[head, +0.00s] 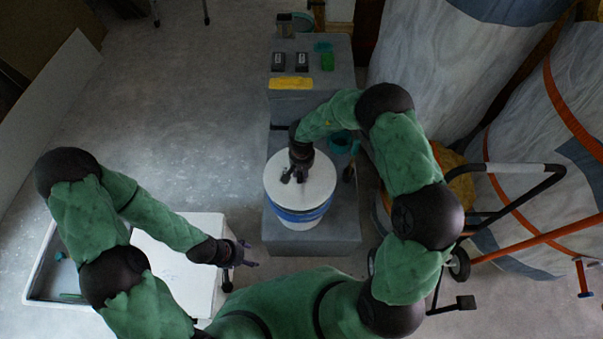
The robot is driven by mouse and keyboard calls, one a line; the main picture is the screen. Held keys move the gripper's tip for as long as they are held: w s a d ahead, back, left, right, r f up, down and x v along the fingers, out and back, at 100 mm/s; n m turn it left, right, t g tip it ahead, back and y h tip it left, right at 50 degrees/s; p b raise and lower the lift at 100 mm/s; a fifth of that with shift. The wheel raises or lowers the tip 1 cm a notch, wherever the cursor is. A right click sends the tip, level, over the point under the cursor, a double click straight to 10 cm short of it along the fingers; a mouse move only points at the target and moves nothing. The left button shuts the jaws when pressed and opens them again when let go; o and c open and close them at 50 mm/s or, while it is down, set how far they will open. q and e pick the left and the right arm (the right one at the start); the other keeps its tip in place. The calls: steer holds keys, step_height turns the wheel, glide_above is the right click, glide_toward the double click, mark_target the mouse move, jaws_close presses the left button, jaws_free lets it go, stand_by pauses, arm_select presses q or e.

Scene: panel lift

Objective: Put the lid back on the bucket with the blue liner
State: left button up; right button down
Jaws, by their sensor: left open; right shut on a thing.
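A round white lid (318,185) lies over the top of a bucket on a grey stand in the middle of the head view. The bucket's blue liner (303,215) shows as a blue band below the lid's near edge. I cannot tell whether the lid rests fully on the rim or sits slightly above it. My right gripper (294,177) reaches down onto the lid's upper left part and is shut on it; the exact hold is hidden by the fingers. My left gripper (248,256) is open and empty, low to the left of the stand.
The grey stand (335,238) holds the bucket. A black-framed cart (515,205) and big wrapped rolls crowd the right.

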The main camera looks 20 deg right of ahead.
steer(key=shift+f+b, duration=0.85)
steer(key=shift+b, duration=0.2)
steer(key=shift+f+p, duration=0.2)
steer(key=shift+p, duration=0.1)
steer(key=shift+f, duration=0.75)
steer(key=shift+s+p, duration=0.25)
steer(key=shift+p, duration=0.75)
steer(key=shift+f+p, duration=0.15)
steer(key=shift+p, duration=2.1)
stand_by(1.4)
stand_by(0.3)
steer(key=shift+c, duration=1.7)
jaws_free()
